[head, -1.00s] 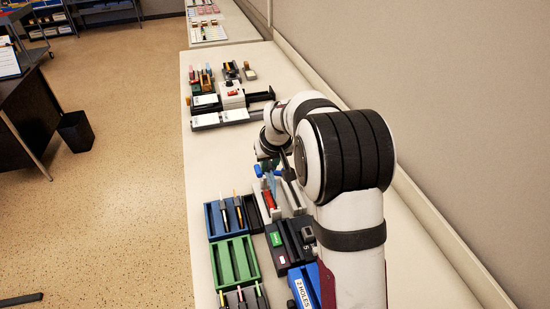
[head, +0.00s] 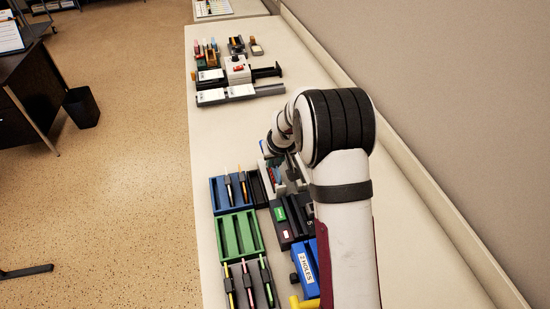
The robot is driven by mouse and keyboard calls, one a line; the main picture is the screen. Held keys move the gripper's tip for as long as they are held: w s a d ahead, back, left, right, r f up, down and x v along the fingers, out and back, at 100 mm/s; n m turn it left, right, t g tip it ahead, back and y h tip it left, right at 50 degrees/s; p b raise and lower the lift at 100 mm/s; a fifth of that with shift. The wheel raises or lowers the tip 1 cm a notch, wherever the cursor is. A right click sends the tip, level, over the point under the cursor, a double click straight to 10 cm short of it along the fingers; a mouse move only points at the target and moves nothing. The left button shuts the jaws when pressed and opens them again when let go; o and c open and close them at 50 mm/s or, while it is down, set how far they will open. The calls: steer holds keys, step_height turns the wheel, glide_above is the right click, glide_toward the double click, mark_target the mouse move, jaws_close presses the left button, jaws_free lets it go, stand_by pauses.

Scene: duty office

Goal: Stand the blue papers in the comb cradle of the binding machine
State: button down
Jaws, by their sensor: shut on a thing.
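My gripper (head: 272,163) is small and partly hidden by my own wrist. It is shut, with a sliver of blue, seemingly the blue papers (head: 263,165), at its fingers. The gripper is low over a pale grey stand with a bit of red in it (head: 273,176), beyond the black machine. This stand may be the binding machine, but its cradle cannot be made out. Whether the papers touch it is hidden.
A blue tray with pens (head: 217,197), a green slotted tray (head: 238,234) and a dark pen tray (head: 240,303) line the left edge. A black machine with a green label (head: 287,232) and a blue hole punch (head: 297,277) stand nearer.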

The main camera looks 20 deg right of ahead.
steer(key=c, duration=0.7)
jaws_free()
step_height(320, 180, up, 9)
steer(key=shift+f, duration=0.1)
stand_by(0.4)
